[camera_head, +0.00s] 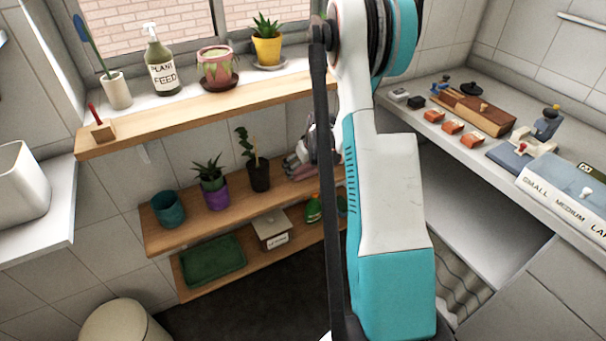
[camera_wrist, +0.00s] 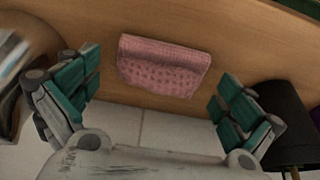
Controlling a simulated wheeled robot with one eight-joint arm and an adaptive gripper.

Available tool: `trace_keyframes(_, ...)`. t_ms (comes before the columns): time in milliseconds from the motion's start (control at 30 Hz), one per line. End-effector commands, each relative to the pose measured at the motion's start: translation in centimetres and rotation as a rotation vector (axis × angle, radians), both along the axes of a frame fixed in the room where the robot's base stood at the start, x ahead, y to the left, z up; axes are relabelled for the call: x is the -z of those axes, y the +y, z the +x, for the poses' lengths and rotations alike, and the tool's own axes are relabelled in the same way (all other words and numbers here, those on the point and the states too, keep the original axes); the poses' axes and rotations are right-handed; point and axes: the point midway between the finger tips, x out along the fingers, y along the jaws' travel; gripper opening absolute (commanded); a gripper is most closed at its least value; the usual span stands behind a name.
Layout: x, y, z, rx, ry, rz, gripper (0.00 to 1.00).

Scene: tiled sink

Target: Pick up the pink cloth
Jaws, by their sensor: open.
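The pink cloth (camera_wrist: 163,66) lies folded on a wooden shelf in the wrist view, with a dotted pattern on its face. My gripper (camera_wrist: 156,84) is open and empty, its teal-padded fingers spread to either side of the cloth without visible contact. The cloth lies between the fingers, a little beyond them. In the head view my gripper (camera_head: 299,158) is near the upper of the two low shelves, partly hidden behind my arm. A bit of pink shows beside it there, too small to make out clearly.
A dark pot (camera_wrist: 284,122) stands close to the right finger in the wrist view. A blurred pale object is at the wrist view's left.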

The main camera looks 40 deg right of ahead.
Motion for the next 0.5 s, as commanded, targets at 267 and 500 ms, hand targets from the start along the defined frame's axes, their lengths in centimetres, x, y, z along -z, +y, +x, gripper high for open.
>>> trace_keyframes(267,0.35,-0.02,0.17,0.0,0.0,0.0,0.98)
trace_keyframes(500,0.35,-0.03,0.15,0.0,0.0,0.0,0.73)
